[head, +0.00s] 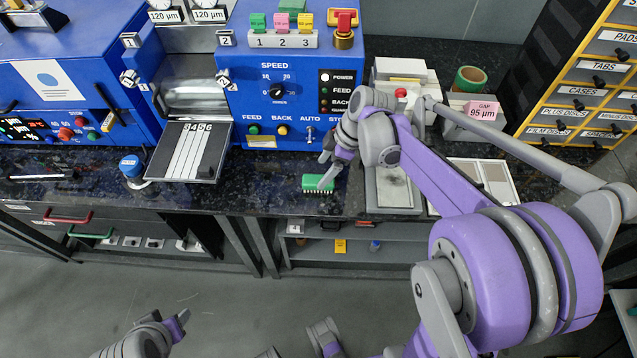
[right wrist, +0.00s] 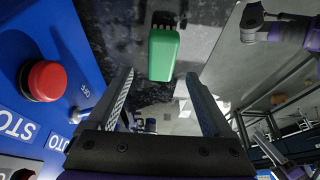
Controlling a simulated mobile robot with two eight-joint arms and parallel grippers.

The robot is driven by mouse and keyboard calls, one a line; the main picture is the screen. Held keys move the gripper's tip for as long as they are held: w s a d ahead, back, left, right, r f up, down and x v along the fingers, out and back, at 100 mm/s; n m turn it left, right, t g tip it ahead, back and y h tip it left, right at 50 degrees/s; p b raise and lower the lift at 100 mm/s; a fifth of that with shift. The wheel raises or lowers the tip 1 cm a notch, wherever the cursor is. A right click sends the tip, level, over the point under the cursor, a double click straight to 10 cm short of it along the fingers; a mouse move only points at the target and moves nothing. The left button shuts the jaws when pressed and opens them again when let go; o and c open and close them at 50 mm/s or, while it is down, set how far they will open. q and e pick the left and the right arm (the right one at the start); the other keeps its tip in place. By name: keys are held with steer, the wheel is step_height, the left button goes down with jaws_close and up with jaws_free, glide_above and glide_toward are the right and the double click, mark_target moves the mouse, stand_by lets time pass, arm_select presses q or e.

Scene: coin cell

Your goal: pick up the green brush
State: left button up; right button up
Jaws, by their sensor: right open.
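The green brush (head: 318,183) lies on the dark speckled counter (head: 262,190) near its front edge, with its bristles along one side. In the right wrist view the brush (right wrist: 163,55) shows its green block ahead of the fingers. My right gripper (head: 330,168) is open just above and beside the brush. In the right wrist view the two fingers (right wrist: 160,105) are apart, with the brush beyond their tips and nothing between them. My left gripper (head: 180,322) is low at the bottom left, away from the counter, and its jaw state is unclear.
A blue machine (head: 290,85) with knobs and a red stop button (right wrist: 45,80) stands behind the brush. A grey tray (head: 392,190) lies to the right under my right arm. A plate with strips (head: 188,152) is at left. An open shelf (head: 335,258) is below the counter.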

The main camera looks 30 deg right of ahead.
mark_target(319, 180)
steer(key=x, duration=0.5)
steer(key=shift+s+d+f+b, duration=0.15)
steer(key=shift+s+f+b, duration=0.05)
steer(key=shift+b, duration=0.15)
steer(key=shift+c, duration=0.2)
jaws_close()
